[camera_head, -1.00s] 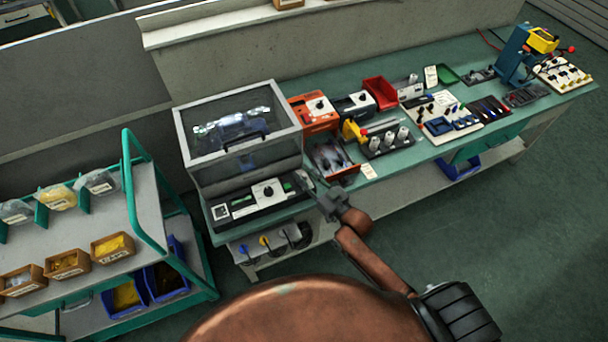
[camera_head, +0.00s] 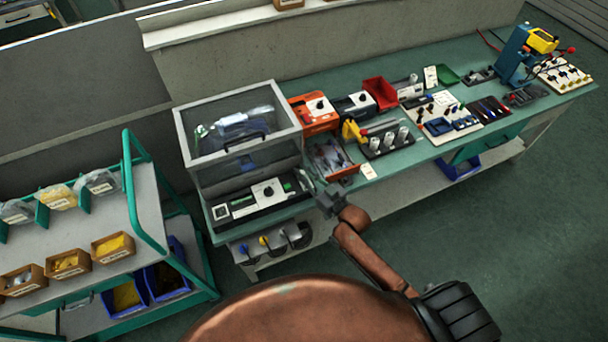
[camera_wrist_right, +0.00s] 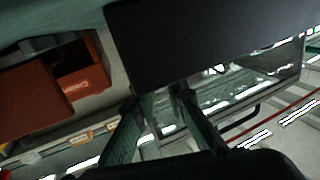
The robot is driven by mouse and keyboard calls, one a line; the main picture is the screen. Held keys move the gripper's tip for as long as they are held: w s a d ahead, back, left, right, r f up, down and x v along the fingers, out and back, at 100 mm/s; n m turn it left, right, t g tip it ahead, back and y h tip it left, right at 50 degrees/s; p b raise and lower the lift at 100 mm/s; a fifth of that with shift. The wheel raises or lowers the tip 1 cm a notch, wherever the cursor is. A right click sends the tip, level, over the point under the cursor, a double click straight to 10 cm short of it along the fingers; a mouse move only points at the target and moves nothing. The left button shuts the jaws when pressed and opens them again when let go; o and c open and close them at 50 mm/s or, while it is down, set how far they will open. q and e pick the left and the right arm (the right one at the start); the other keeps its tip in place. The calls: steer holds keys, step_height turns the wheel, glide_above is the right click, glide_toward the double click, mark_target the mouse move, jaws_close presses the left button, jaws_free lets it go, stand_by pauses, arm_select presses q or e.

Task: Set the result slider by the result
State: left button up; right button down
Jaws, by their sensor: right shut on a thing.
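The result station, a dark panel (camera_head: 239,206) with a white block and black knob (camera_head: 268,191), lies in front of the glass-lidded case (camera_head: 247,162) on the bench. A small green and pale part (camera_head: 289,187) shows near its right end. My right gripper (camera_head: 318,192) is at that right end. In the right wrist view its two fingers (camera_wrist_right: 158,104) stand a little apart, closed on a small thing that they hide. From its place I take it to be the result slider, but its setting cannot be read. My left gripper is out of view.
An orange-fronted tray (camera_head: 347,172) stands just right of my gripper, and it shows as a red box in the right wrist view (camera_wrist_right: 84,77). Orange and dark testers are behind. A green-framed cart (camera_head: 133,190) stands at the left. Floor in front of the bench is free.

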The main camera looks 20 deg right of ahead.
steer(key=shift+w, duration=0.6)
steer(key=shift+r, duration=0.1)
steer(key=c, duration=1.9)
jaws_free()
steer(key=shift+s, duration=0.1)
steer(key=v, duration=1.1)
steer(key=shift+s+d, duration=0.15)
steer(key=shift+s, duration=0.25)
